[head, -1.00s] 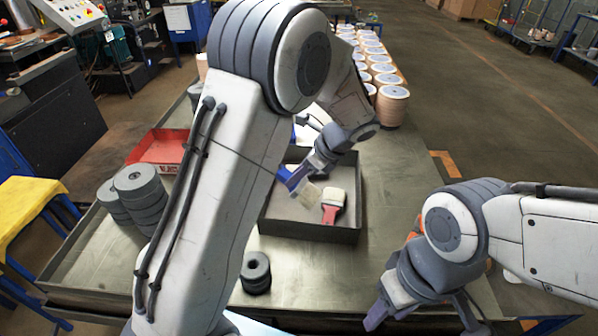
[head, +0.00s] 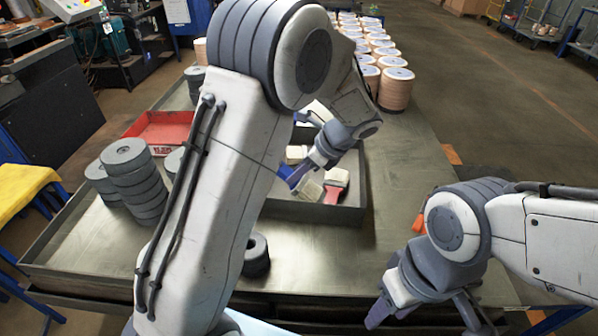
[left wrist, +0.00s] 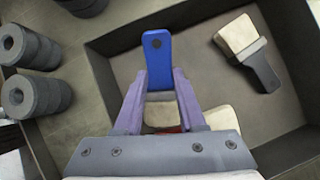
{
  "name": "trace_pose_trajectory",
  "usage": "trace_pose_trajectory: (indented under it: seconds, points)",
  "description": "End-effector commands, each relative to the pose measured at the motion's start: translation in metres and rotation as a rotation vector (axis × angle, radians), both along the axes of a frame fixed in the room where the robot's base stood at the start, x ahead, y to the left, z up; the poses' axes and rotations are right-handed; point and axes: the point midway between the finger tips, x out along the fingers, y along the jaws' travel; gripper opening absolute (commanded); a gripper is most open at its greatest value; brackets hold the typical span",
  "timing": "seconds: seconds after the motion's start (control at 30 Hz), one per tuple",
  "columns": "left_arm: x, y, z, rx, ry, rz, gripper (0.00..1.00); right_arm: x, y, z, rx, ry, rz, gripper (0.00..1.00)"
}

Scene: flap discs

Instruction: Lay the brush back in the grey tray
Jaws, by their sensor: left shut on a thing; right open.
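My left gripper (head: 300,178) is shut on a blue-handled brush (head: 312,190) over the grey tray (head: 290,211). In the left wrist view its fingers (left wrist: 160,80) grip the brush, with the blue handle (left wrist: 157,58) pointing away and pale bristles towards the palm. I cannot tell whether the brush touches the tray floor. A red-handled brush (head: 335,186) lies in the tray close beside it. A dark-handled brush (left wrist: 248,50) lies at the right in the left wrist view. My left arm hides part of the tray. My right gripper (head: 424,322) is open and empty at the front right.
Stacks of grey discs (head: 130,178) stand at the table's left, with a short stack (head: 257,256) in front of the tray. A red tray (head: 160,130) lies behind the discs. Several pale drums (head: 395,88) stand at the back. The table right of the grey tray is clear.

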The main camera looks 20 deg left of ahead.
Motion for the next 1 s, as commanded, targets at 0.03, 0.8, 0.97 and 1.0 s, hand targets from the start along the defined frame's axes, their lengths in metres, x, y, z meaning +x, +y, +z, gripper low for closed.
trace_pose_trajectory:
  seconds: [0.03,0.8,0.97,1.0]
  points:
    - [0.0,0.0,0.0,0.0,-0.001,-0.001,0.0,0.0,0.0,0.0,0.0,0.0,0.0,0.5]
    - [-0.002,-0.032,0.047,-0.003,-0.006,-0.003,0.74,0.0,0.0,0.003,0.0,0.0,0.0,0.5]
    - [-0.005,-0.048,0.07,-0.001,-0.003,-0.003,0.74,0.0,0.0,0.004,0.0,0.0,0.0,0.5]
    - [-0.005,-0.051,0.074,-0.002,-0.005,-0.002,0.74,0.0,0.0,0.004,0.0,0.0,0.0,0.5]
